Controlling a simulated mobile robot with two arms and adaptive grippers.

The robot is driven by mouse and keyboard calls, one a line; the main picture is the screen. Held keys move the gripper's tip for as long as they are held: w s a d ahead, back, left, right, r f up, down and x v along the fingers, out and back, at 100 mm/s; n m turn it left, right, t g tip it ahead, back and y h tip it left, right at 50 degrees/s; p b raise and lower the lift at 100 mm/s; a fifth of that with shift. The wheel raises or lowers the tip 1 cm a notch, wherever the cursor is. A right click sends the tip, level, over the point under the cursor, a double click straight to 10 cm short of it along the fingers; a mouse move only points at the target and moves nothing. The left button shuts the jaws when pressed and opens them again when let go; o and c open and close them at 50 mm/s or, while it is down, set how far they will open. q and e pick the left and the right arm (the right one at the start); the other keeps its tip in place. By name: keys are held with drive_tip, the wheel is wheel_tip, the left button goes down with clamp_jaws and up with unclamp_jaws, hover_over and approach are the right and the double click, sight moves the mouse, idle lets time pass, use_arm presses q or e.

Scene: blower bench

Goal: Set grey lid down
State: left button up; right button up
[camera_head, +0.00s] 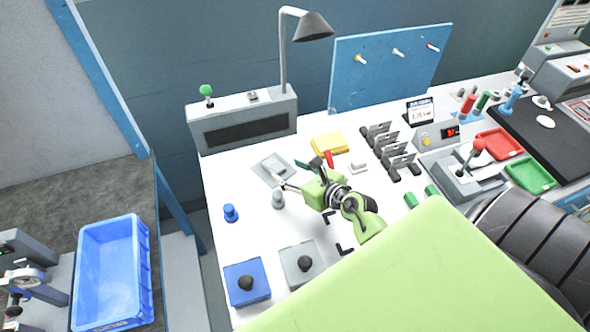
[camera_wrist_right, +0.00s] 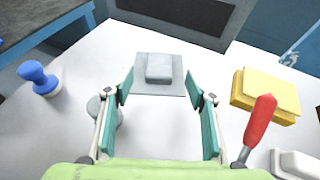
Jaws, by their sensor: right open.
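A light grey square plate with a raised grey block on it (camera_wrist_right: 158,68) lies flat on the white bench. It also shows in the head view (camera_head: 270,168). I take it for the grey lid, but cannot be sure whether plate and block are one piece. My right gripper (camera_wrist_right: 158,92) is open, its teal fingertips apart at the near edge of the plate, with nothing between them. In the head view the right gripper (camera_head: 290,172) reaches in low over the bench. My left gripper is not in view.
A yellow block (camera_wrist_right: 265,95) and a red-handled tool (camera_wrist_right: 259,125) are right of the gripper. A blue knob (camera_wrist_right: 40,78) stands left. A grey box with black knob (camera_head: 300,264) and a blue one (camera_head: 247,283) are nearer. A blue crate (camera_head: 112,270) is far left.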

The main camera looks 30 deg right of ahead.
drive_tip(key=shift+v, duration=1.1)
drive_tip(key=shift+r, duration=0.1)
